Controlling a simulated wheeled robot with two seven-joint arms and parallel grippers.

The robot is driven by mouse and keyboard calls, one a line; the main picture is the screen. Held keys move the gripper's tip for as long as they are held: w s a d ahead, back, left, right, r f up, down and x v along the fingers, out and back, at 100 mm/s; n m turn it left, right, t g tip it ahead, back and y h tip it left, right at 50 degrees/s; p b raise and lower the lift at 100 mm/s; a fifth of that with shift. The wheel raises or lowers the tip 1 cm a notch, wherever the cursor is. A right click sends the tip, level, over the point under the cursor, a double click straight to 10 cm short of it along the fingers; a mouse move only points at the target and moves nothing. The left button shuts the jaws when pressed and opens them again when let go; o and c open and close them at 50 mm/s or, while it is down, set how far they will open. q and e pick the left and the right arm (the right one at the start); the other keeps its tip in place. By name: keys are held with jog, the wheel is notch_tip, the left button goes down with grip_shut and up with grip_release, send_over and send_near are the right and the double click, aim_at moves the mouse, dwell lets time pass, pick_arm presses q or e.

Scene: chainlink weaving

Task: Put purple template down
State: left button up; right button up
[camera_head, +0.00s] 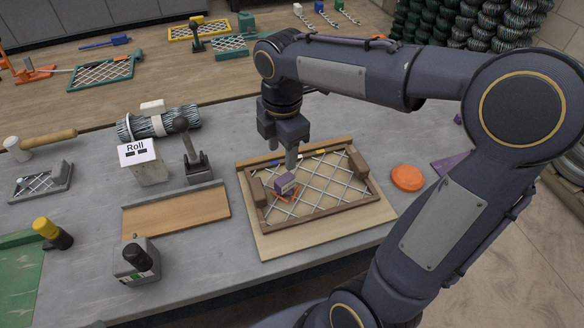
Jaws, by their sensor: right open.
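A small purple block (285,183) with a pale label sits on the wire mesh inside a brown wooden frame (318,208), near its left side. An orange piece shows under or beside the block. A flat purple piece (447,163) lies on the grey table right of the frame, partly hidden by my right arm. I cannot tell for sure which purple thing is the template. My right gripper (291,160) points down, open, just above the purple block and the back part of the mesh. Whether it touches the block is unclear. My left gripper is out of view.
An orange disc (407,178) lies right of the frame. A wooden plate (176,210), a white box marked Roll (146,165), a black-handled tool (190,145) and a wire roll (160,124) stand to the left. My right arm covers the right side.

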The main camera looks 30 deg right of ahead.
jog(key=s+a+f+m+t+y, duration=0.1)
jog(key=s+m+t, duration=0.1)
jog(key=s+m, duration=0.6)
jog(key=s+a+f+m+t+y, duration=0.1)
jog(key=s+a+m+t+y, duration=0.1)
jog(key=s+m, duration=0.5)
jog(key=m+t, duration=0.1)
jog(key=m, duration=0.4)
jog(key=shift+s+f+y, duration=0.3)
jog(key=shift+s+f, duration=0.05)
jog(key=shift+f, duration=0.05)
